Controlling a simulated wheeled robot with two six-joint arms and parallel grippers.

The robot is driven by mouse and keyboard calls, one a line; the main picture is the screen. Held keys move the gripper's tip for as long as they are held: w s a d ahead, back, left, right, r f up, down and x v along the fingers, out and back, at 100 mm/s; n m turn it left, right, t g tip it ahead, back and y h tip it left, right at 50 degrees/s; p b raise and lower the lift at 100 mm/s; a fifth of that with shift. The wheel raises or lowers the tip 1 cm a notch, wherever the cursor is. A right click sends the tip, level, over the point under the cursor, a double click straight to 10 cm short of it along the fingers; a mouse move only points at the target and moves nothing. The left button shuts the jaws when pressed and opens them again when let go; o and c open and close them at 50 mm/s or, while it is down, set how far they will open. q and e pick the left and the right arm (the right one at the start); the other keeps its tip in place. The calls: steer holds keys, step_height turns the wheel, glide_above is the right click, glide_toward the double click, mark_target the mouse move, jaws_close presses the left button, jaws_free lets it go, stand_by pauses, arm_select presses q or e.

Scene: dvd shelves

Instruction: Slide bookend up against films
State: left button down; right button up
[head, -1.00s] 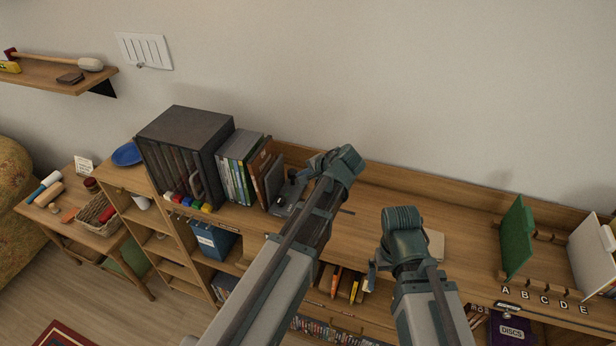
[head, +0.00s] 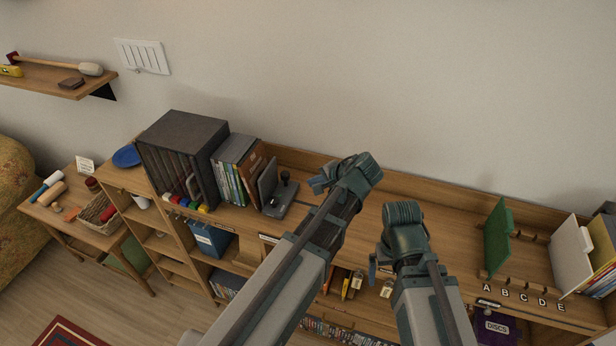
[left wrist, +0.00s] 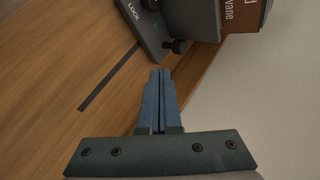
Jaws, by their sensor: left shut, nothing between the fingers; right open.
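The dark grey bookend (head: 268,184) stands on the shelf top, its upright plate close beside the right end of the row of films (head: 236,166). Its base carries a black knob and, in the left wrist view (left wrist: 196,18), the word LOCK. There the plate appears against a brown film spine (left wrist: 240,18); I cannot tell if they touch. My left gripper (head: 319,184) is shut and empty, just right of the bookend; its closed fingers (left wrist: 160,100) point at the base with a small gap. My right gripper (head: 374,268) is near the shelf front, its fingers mostly hidden.
A dark case (head: 182,150) stands left of the films, with small coloured blocks in front. A dark slot (left wrist: 110,76) runs along the wood by the bookend. A green divider (head: 497,238) stands far right. The shelf top between is mostly clear.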

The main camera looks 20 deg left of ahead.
arm_select(q)
step_height(320, 180, up, 2)
steer(key=d+p, duration=0.1)
arm_select(e)
step_height(320, 180, up, 6)
steer(key=p, duration=0.4)
arm_select(q)
steer(key=n+h+b, duration=0.2)
steer(key=n+b, duration=0.6)
steer(key=b, duration=0.1)
glide_above(297, 189)
steer(key=d, duration=0.4)
steer(key=shift+g, duration=0.3)
step_height(297, 189, down, 7)
steer(key=shift+w+d+f, duration=0.1)
steer(key=shift+f, duration=0.05)
steer(key=shift+a+r+n+p, duration=0.2)
steer(key=shift+a+n+p, duration=0.15)
steer(key=shift+a, duration=0.8)
steer(key=shift+s+a, duration=0.25)
steer(key=shift+a, duration=0.6)
arm_select(e)
step_height(297, 189, down, 8)
steer(key=shift+f, duration=0.25)
arm_select(q)
steer(key=shift+a, duration=0.1)
